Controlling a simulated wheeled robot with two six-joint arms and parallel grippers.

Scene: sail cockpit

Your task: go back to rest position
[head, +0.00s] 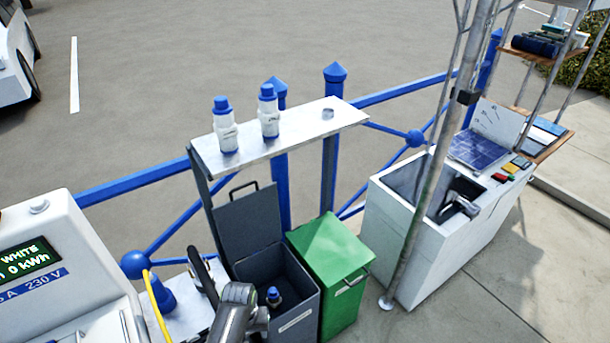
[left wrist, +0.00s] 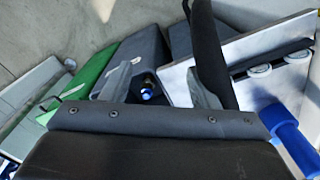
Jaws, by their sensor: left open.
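My left gripper (head: 214,278) is low in the head view, left of the grey bin, with its arm coming up from the bottom edge. In the left wrist view my left gripper (left wrist: 160,88) is open, its jaws apart with nothing held between them. Beyond the jaws in that view is the open grey bin (left wrist: 152,50) with a blue-capped bottle (left wrist: 147,92) inside. The same bottle shows in the head view (head: 273,297), standing low in the bin and apart from the gripper. My right gripper is in neither view.
The grey bin (head: 301,333) has its lid raised, beside a closed green bin (head: 333,255). A shelf (head: 300,128) above carries two blue-capped bottles (head: 225,125). Blue railing (head: 140,183) runs behind. A white charging post (head: 60,235) stands left, and a white counter (head: 400,245) right.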

